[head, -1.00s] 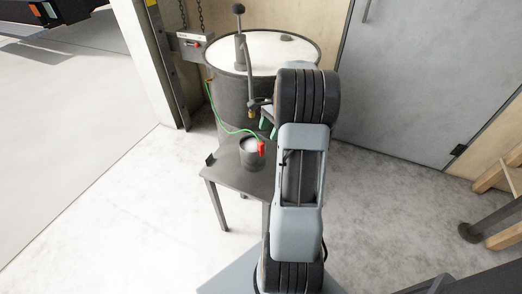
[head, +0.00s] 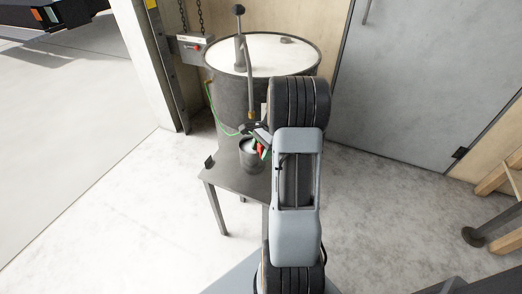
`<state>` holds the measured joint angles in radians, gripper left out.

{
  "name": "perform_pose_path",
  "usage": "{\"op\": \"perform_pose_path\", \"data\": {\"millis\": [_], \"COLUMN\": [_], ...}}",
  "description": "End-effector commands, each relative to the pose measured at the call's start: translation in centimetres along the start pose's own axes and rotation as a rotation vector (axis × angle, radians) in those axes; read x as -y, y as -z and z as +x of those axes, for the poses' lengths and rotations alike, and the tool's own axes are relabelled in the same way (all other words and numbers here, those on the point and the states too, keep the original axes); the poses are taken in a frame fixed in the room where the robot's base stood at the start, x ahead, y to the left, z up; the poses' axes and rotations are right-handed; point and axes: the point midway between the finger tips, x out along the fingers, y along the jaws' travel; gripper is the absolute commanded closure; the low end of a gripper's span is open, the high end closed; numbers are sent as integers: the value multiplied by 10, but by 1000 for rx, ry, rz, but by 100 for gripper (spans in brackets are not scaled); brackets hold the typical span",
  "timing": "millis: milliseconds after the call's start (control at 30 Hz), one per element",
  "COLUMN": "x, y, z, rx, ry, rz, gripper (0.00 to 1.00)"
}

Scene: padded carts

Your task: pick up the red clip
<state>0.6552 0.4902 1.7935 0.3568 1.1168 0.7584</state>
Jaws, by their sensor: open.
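The red clip (head: 261,149) is at the right side of the small dark can (head: 250,161), near its rim. A green wire (head: 218,122) runs from the drum's left side toward the clip.
The can stands on a small grey metal table (head: 229,178). A large drum (head: 235,104) with a hand pump (head: 240,45) stands just behind. A grey door (head: 420,80) is at the right. The concrete floor at left is clear.

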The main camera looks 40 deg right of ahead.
Motion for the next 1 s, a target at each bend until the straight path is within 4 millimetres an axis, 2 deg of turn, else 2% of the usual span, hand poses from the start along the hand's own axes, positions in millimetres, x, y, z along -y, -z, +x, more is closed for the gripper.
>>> {"op": "perform_pose_path", "data": {"millis": [100, 700, 1000], "x": [0, 0, 0], "y": [0, 0, -1], "z": [0, -1, -4], "rx": [0, 0, -1], "ry": [0, 0, 1], "rz": [0, 0, 0], "gripper": [43, 100, 100]}}
